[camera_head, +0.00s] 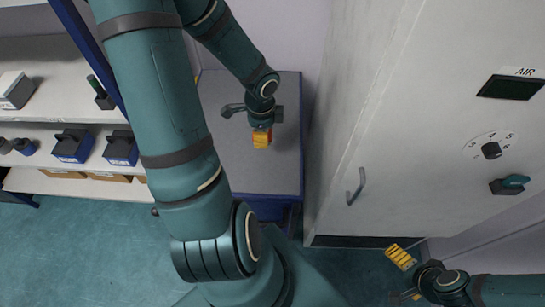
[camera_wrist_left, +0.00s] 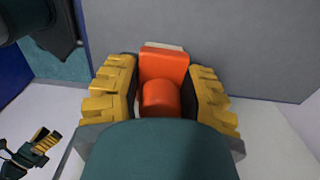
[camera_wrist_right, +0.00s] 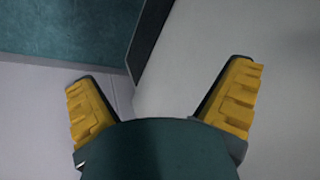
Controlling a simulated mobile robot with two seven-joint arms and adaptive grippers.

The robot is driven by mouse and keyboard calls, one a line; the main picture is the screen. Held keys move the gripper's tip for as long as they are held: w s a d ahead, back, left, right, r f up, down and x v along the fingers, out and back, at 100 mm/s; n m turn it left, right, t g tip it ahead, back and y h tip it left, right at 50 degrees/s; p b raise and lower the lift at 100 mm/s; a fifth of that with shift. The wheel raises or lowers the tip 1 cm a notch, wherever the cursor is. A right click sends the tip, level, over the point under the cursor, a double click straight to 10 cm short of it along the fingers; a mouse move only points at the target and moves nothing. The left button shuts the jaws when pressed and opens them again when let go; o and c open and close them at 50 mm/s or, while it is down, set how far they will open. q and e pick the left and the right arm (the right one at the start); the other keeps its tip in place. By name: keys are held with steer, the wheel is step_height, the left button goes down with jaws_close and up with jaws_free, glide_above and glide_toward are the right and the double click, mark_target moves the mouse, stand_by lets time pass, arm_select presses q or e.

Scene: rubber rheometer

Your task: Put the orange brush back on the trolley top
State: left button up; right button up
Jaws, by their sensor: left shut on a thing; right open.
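The orange brush (camera_wrist_left: 163,85) is between the yellow fingers of my left gripper (camera_wrist_left: 164,95), which is shut on it. In the head view my left gripper (camera_head: 262,138) is over the grey trolley top (camera_head: 285,110); only a little of the brush shows there. The grey surface also fills the upper right of the left wrist view (camera_wrist_left: 240,50). I cannot tell whether the brush touches the trolley top. My right gripper (camera_head: 400,257) is open and empty, low in front of the cabinet; its spread fingers show in the right wrist view (camera_wrist_right: 162,100).
A tall pale cabinet (camera_head: 385,130) with a handle (camera_head: 356,187) and a knob (camera_head: 491,150) stands right of the trolley. Shelves (camera_head: 60,105) with dark blue-based items (camera_head: 72,146) are at the left. The trolley top around the gripper looks clear.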

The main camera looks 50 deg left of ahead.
mark_target(264, 158)
arm_select(q)
steer(key=shift+w+f, duration=0.1)
steer(key=shift+f, duration=0.15)
step_height(264, 158, down, 9)
steer(key=b, duration=0.5)
steer(key=shift+f, duration=0.2)
arm_select(e)
steer(key=shift+g, duration=0.3)
steer(key=f, duration=0.1)
steer(key=s+f, duration=0.1)
steer(key=f, duration=0.3)
steer(key=shift+s+a, duration=0.15)
steer(key=shift+s, duration=0.15)
arm_select(q)
steer(key=shift+f, duration=0.1)
steer(key=o, duration=1)
steer(key=shift+o, duration=0.2)
arm_select(e)
steer(key=shift+f, duration=0.1)
arm_select(q)
step_height(264, 158, up, 12)
steer(key=p, duration=0.6)
arm_select(e)
step_height(264, 158, up, 6)
steer(key=w, duration=0.2)
steer(key=shift+d, duration=0.2)
steer(key=shift+s, duration=0.2)
